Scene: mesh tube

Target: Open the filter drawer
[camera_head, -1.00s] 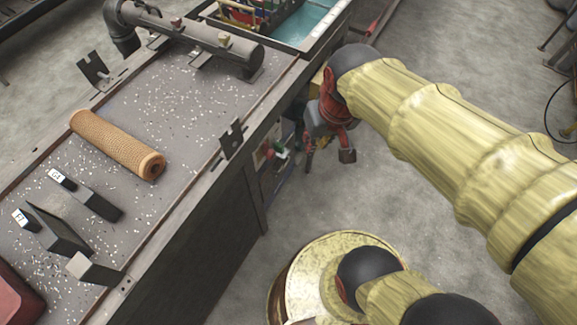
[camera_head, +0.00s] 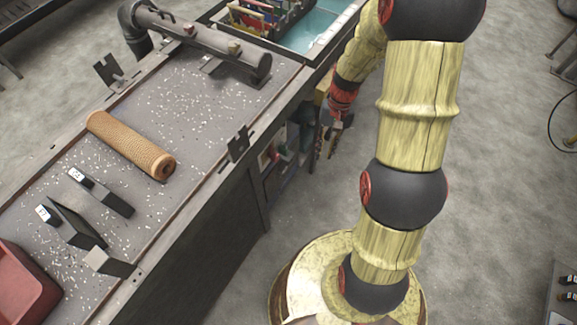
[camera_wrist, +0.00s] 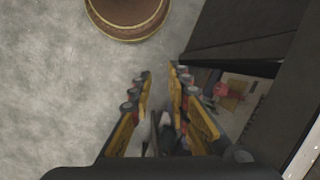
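My gripper (camera_head: 329,144) hangs beside the bench's long right side, below the level of its top. In the wrist view my gripper (camera_wrist: 159,74) has its yellow-and-black fingers apart, with a narrow gap and nothing seen held between the tips. Under the bench is a recess (camera_head: 279,168) holding small coloured items, to the left of my gripper. In the wrist view this recess (camera_wrist: 250,88) lies right of the fingers, with a red part (camera_wrist: 231,89) inside. I cannot tell which part is the filter drawer; no drawer front or handle shows clearly.
The bench top (camera_head: 200,120) carries a tan mesh tube (camera_head: 132,145), dark blocks (camera_head: 100,193), a grey pipe (camera_head: 205,42) and a red bin (camera_head: 22,290). A tray of teal liquid (camera_head: 310,35) stands at the back. A bracket (camera_head: 238,143) sticks up at the bench edge.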

